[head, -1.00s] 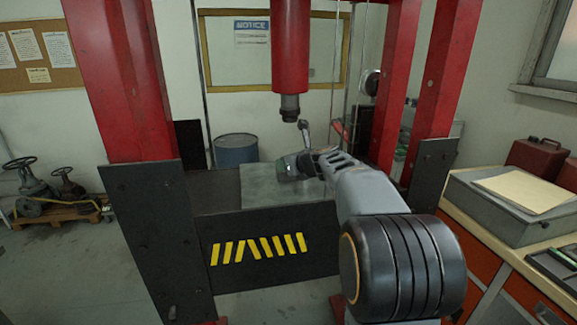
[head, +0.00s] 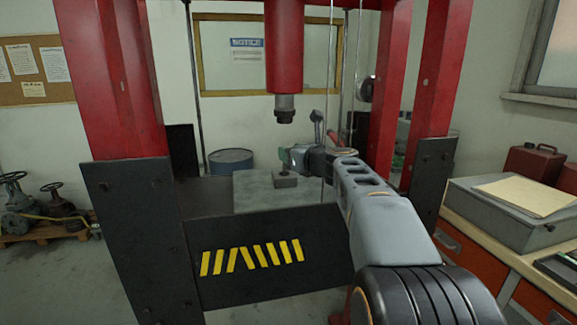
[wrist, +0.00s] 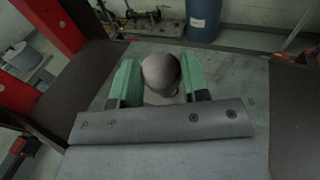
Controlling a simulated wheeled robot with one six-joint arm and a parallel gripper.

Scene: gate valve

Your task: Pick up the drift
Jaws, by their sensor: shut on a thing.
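My gripper (head: 288,158) is over the grey press bed (head: 247,192), below the press ram. In the wrist view its two green fingers (wrist: 157,85) stand on either side of a dark grey, round-topped piece, which I take to be the drift (wrist: 160,72). The fingers are shut on it. In the head view a small grey block-like part (head: 285,180) shows just under the fingers, and it looks like the drift's lower end. The fingers hide its upper part. I cannot tell whether its underside touches the bed.
The ram (head: 285,107) hangs just above and behind my gripper. Red press uprights (head: 118,90) stand on both sides. A black plate with yellow stripes (head: 262,258) crosses the front. A workbench with a grey case (head: 515,220) is at right.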

